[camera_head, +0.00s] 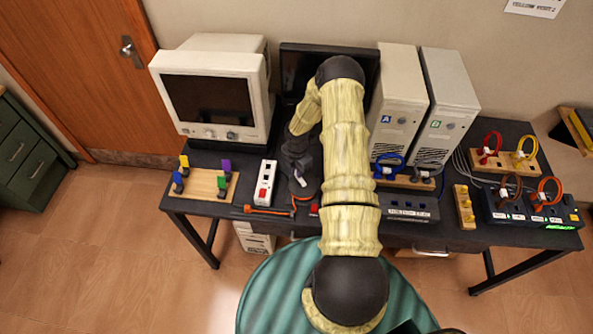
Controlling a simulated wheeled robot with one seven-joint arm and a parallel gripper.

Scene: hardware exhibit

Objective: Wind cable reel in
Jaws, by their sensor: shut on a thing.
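My arm reaches forward over the desk, and its forearm bends back down to my gripper (301,176) at the middle of the desk. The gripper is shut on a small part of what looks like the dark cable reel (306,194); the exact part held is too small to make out. Orange cable (302,200) shows just below the gripper. My arm hides the reel's right side.
A white power strip (265,184) lies close left of the gripper. Further left are a wooden peg board (205,185) and an old monitor (214,92). A dark screen (300,62) stands behind. Two computer towers (398,105) and cable panels (530,205) are right. A green round seat (270,290) is in front.

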